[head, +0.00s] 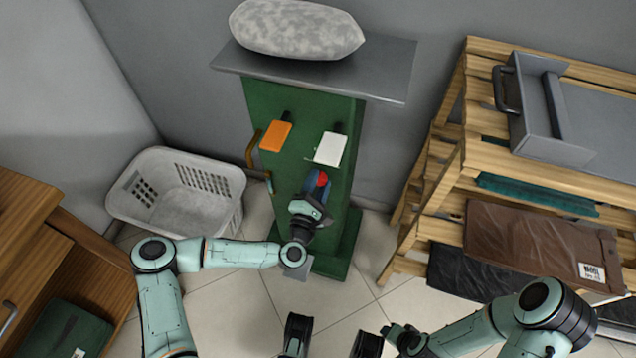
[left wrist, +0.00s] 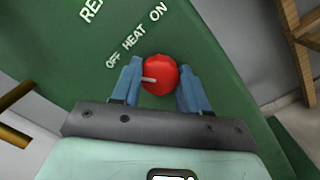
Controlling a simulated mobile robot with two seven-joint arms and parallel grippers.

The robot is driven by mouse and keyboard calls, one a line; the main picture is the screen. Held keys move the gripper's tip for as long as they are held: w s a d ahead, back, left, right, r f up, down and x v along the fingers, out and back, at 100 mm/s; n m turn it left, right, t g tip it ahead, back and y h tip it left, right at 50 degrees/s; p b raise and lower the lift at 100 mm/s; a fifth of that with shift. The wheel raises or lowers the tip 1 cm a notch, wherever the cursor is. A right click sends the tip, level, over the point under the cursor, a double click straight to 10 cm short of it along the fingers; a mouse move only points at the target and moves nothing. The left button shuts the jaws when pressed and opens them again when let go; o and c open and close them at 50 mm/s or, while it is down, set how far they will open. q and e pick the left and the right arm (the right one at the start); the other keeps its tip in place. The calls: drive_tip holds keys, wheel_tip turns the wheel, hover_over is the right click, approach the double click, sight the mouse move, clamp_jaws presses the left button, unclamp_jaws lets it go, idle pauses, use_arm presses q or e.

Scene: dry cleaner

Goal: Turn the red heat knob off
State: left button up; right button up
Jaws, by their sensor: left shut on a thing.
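The red heat knob (head: 322,179) is on the front of the green stand (head: 345,185). My left gripper (head: 312,200) reaches it from below in the head view. In the left wrist view the round red knob (left wrist: 161,74) sits between the blue fingers of the left gripper (left wrist: 160,85), which is shut on it. The knob's pale pointer line points left in that view, roughly toward the OFF side. White OFF, HEAT and ON lettering (left wrist: 135,38) runs up to the right.
An orange tag (head: 276,136) and a white tag (head: 330,149) are on the stand above the knob. A grey pillow (head: 297,29) lies on its top (head: 385,75). A white basket (head: 128,205) stands left, a wooden rack (head: 450,170) right. Tiled floor is open in front.

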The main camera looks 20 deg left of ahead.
use_arm(q)
drive_tip(key=shift+d+n, duration=0.1)
drive_tip(key=shift+n, duration=0.7)
use_arm(e)
drive_tip(key=shift+w, duration=0.1)
use_arm(q)
drive_tip(key=o, duration=1.1)
drive_tip(key=shift+c, duration=0.2)
drive_tip(key=s+p, duration=0.1)
drive_tip(key=s, duration=1.2)
drive_tip(key=shift+s+a+f+p, duration=0.2)
drive_tip(key=shift+a+f+p, duration=0.1)
drive_tip(key=shift+f, duration=0.15)
use_arm(e)
drive_tip(key=s+r, duration=0.1)
drive_tip(key=s+a, duration=0.1)
drive_tip(key=shift+s+a+r+g, duration=0.1)
drive_tip(key=shift+s+r+g, duration=0.2)
drive_tip(key=shift+r+g, duration=0.1)
